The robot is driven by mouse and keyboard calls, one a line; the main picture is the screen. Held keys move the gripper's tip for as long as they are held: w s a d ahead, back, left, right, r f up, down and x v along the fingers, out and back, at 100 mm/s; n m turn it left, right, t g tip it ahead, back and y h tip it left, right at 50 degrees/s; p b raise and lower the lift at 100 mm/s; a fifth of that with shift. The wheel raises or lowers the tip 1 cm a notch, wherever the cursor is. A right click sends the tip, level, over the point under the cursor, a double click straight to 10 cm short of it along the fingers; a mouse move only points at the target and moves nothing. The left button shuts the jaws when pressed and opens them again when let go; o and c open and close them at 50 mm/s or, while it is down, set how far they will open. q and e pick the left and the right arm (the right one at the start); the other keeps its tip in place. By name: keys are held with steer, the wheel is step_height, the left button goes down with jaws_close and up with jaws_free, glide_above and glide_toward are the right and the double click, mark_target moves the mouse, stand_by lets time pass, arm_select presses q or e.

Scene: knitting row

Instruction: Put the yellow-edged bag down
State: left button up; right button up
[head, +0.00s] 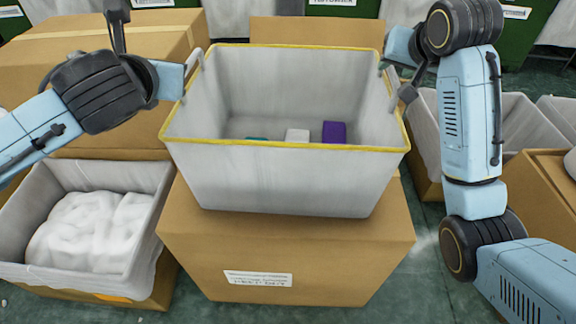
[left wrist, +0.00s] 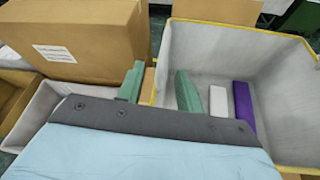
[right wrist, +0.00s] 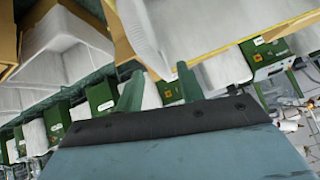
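The yellow-edged bag (head: 290,178) is a grey open-topped bin with a yellow rim. It is upright over a cardboard box (head: 290,245); I cannot tell whether its base touches the box. Inside are a purple block (head: 334,132), a white block (head: 297,135) and something teal (head: 257,138). My left gripper (head: 189,73) is at the left handle. Its green fingers (left wrist: 160,88) are apart, with the bag's rim between them. My right gripper (head: 387,66) is at the right handle. Its green fingers (right wrist: 158,84) are also apart. The handles are partly hidden.
A grey-lined bin of white cloth (head: 88,232) stands at the lower left. Large cardboard boxes (head: 75,40) stand behind it. More grey bins (head: 510,125) and a box (head: 545,195) are at the right. Green floor shows at the front right.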

steer(key=shift+s+r, duration=0.2)
arm_select(q)
steer(key=shift+v, duration=2.2)
arm_select(e)
steer(key=v, duration=1.1)
steer(key=shift+s, duration=0.2)
steer(key=shift+d+r, duration=0.1)
steer(key=shift+r, duration=0.05)
